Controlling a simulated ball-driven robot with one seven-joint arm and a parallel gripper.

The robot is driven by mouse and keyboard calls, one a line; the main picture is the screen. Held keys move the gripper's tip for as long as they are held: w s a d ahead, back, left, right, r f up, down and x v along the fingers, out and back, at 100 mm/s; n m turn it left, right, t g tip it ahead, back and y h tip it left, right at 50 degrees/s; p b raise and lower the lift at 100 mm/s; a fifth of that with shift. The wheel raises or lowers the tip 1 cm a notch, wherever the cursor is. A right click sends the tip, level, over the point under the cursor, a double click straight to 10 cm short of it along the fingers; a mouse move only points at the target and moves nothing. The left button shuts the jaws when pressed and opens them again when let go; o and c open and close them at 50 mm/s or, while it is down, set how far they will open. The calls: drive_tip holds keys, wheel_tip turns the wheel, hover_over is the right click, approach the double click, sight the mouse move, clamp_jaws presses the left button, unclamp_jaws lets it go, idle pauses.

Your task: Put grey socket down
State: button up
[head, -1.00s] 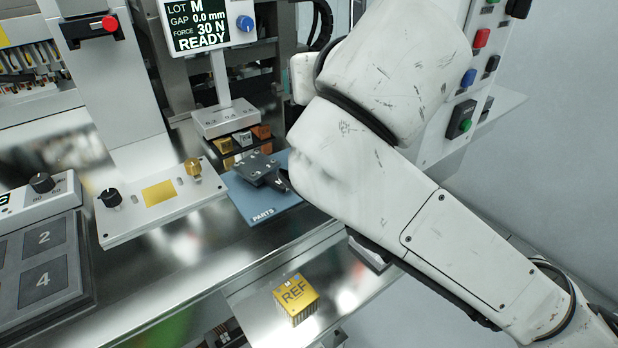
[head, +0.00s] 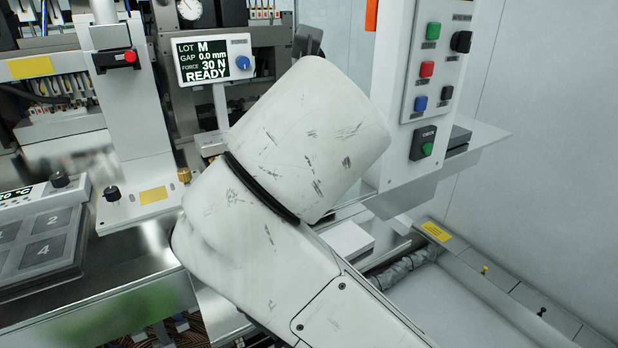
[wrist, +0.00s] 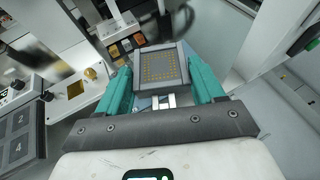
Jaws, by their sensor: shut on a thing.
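The grey socket (wrist: 161,66) is a square plate with rows of gold contacts, seen face-on in the wrist view. It sits between the teal fingers of my gripper (wrist: 162,88), which is shut on it. Part of a blue surface shows around and behind the socket; whether the socket touches it cannot be told.
A fixture plate with a gold patch (head: 153,195) and a numbered dark tray (head: 40,248) lie at left. A display (head: 214,60) reads READY. A button panel (head: 428,70) stands at right. Small bins (wrist: 126,45) appear beyond the socket in the wrist view.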

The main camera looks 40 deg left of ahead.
drive_tip(key=w+a+f, duration=0.1)
drive_tip(key=w+f, duration=0.1)
drive_tip(key=w, duration=0.1)
drive_tip(key=w+a+f+p, duration=0.1)
drive_tip(key=w+a+f, duration=0.1)
drive_tip(key=w+f, duration=0.1)
drive_tip(key=w+a+f, duration=0.2)
drive_tip(key=w, duration=0.1)
drive_tip(key=shift+a+f+p, duration=0.25)
drive_tip(key=shift+f+p, duration=0.1)
drive_tip(key=shift+f, duration=0.05)
drive_tip(key=shift+w+a+f, duration=0.15)
drive_tip(key=shift+w+f, duration=0.15)
drive_tip(key=shift+f, duration=0.2)
drive_tip(key=shift+f+p, duration=0.5)
drive_tip(key=shift+f, duration=0.9)
drive_tip(key=shift+f, duration=0.15)
drive_tip(key=o, duration=1.2)
drive_tip(key=b+v, duration=0.1)
drive_tip(key=v, duration=1.1)
